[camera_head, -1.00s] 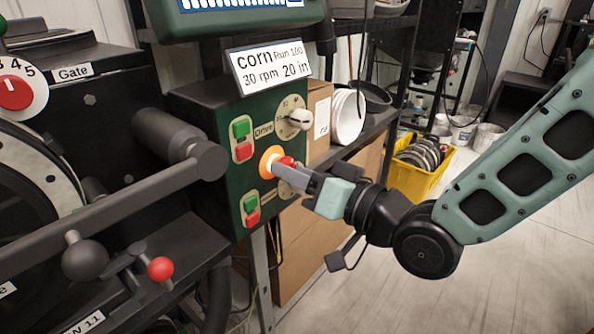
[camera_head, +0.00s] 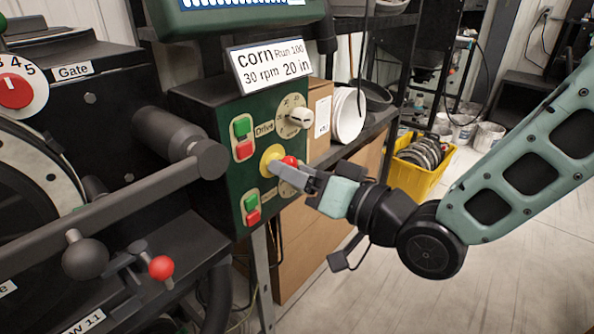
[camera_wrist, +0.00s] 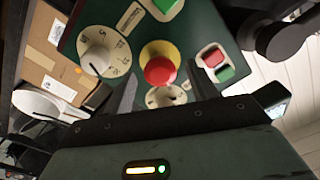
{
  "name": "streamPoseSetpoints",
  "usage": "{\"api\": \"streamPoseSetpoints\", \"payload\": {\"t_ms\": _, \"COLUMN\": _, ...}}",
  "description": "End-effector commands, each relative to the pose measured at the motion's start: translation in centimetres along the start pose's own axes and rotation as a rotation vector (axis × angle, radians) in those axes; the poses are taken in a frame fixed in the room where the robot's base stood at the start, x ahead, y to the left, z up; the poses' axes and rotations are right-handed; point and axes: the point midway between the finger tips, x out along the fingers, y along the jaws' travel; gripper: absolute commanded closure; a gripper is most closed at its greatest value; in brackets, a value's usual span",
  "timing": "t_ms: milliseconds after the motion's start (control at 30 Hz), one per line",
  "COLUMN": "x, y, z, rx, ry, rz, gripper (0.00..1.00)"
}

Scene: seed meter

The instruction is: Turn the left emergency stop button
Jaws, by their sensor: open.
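The emergency stop button (camera_wrist: 159,71) is a red mushroom head on a round yellow base, on the front of a dark green control box. In the head view its yellow base (camera_head: 269,163) shows, and the red head (camera_head: 290,161) is partly hidden by my gripper. My gripper (camera_head: 281,173) reaches in from the right, its fingertips close to the button. In the wrist view my gripper (camera_wrist: 160,85) is open, one finger on each side of the red head. I cannot tell whether either finger touches it.
Green and red push buttons (camera_head: 242,139) are close by. A thick dark lever handle (camera_head: 180,140) projects at the left. A yellow bin (camera_head: 410,178) stands on the floor behind.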

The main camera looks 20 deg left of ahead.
Motion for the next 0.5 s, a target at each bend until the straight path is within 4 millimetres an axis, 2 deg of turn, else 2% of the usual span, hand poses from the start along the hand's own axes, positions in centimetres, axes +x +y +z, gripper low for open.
{"api": "streamPoseSetpoints", "payload": {"t_ms": 300, "x": -5.0, "y": 0.1, "z": 0.0, "rx": -0.001, "ry": 0.000, "rz": 0.002, "gripper": 0.42}}
{"api": "streamPoseSetpoints", "payload": {"t_ms": 500, "x": -6.8, "y": 0.1, "z": 0.0, "rx": 0.000, "ry": 0.001, "rz": 0.001, "gripper": 0.42}}
